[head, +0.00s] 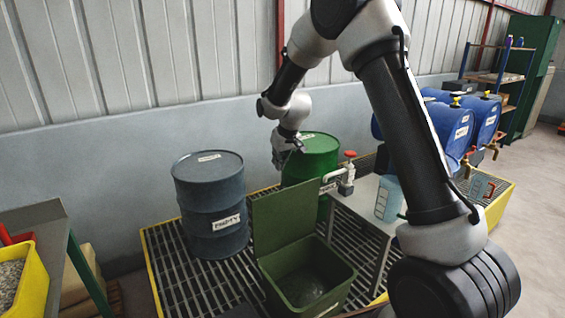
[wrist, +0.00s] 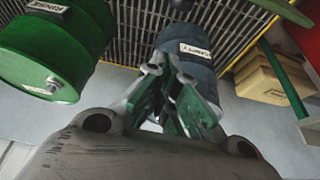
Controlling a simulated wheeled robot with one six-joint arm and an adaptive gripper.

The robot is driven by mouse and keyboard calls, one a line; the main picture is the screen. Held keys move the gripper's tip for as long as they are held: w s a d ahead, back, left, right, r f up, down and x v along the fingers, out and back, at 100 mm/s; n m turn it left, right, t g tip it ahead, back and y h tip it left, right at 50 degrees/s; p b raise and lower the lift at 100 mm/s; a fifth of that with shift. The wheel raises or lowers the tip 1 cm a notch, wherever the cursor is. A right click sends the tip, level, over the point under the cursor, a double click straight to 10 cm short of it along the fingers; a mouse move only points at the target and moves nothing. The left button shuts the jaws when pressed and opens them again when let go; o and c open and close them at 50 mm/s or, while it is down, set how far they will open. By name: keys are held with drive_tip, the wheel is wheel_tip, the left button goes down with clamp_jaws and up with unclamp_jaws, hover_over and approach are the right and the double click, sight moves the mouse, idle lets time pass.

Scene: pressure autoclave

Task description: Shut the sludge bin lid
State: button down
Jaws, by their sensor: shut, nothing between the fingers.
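The sludge bin (head: 305,272) is an olive-green open box on the grating, and its inside shows. Its lid (head: 284,216) stands upright at the back edge of the bin, so the bin is open. My gripper (head: 283,158) is up behind the lid and above its top edge, in front of the green drum in the head view. It is apart from the lid. In the wrist view my gripper (wrist: 168,78) has its fingers shut and empty, pointing toward the blue-grey drum. A green edge at the top right there may be the lid; I cannot tell.
A blue-grey drum (head: 209,205) stands left of the lid and a green drum (head: 317,158) behind it. A steel stand (head: 362,205) with a valve and a jug (head: 388,198) is to the right. A yellow tub (head: 28,280) is at far left. Space above the bin is clear.

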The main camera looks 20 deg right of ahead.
wheel_tip(320, 180, down, 7)
drive_tip(key=s, duration=0.1)
drive_tip(key=shift+s+r, duration=0.15)
drive_tip(key=shift+d, duration=0.15)
idle(0.4)
